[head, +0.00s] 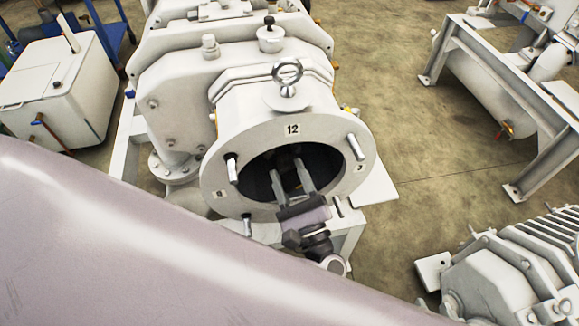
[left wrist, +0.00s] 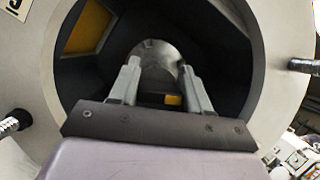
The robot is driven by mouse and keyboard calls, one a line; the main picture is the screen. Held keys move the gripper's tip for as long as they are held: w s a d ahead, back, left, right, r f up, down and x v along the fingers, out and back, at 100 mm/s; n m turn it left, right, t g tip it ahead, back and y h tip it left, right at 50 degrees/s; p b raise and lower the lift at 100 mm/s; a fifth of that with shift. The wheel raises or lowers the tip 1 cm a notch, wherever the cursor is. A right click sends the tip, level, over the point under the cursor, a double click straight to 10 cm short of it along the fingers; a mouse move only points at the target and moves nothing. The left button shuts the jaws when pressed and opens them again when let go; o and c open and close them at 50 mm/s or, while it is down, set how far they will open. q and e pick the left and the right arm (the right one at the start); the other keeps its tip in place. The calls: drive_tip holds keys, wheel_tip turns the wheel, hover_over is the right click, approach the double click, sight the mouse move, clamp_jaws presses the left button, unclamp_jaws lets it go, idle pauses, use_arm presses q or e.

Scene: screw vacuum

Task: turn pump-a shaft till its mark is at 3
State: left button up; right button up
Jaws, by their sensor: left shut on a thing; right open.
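The pump-a housing (head: 258,101) ends in a round white flange (head: 213,170) with a dark opening. A "12" label (head: 292,130) sits at the flange's top, with smaller labels at its left and right. My left gripper (head: 288,170) reaches into the opening. In the left wrist view its fingers (left wrist: 159,68) are shut on the grey round shaft (left wrist: 155,50), one on each side. A small yellow patch (left wrist: 173,100) shows between the fingers; I cannot tell whether it is the mark. The shaft is hidden in shadow in the head view. My right gripper is in neither view.
Studs stick out of the flange, such as the right one (head: 355,146) and the dark-tipped left one (head: 233,168). A lifting eye (head: 288,76) tops the housing. A white box (head: 60,88) stands left, a metal frame (head: 490,110) right.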

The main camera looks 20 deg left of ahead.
use_arm(q)
drive_tip(key=m+t+p, duration=0.1)
drive_tip(key=m+h, duration=0.1)
drive_tip(key=m, duration=0.1)
drive_tip(key=shift+r+m+t+p, duration=0.2)
drive_tip(key=shift+m+t+p, duration=0.1)
drive_tip(key=shift+t+p, duration=0.1)
drive_tip(key=shift+w+f+m+t+h+p, duration=0.1)
drive_tip(key=shift+m+t+h+p, duration=0.5)
drive_tip(key=shift+m, duration=1)
drive_tip(key=o, duration=1)
drive_tip(key=shift+c, duration=0.2)
drive_tip(key=shift+d, duration=0.1)
drive_tip(key=shift+f, duration=0.1)
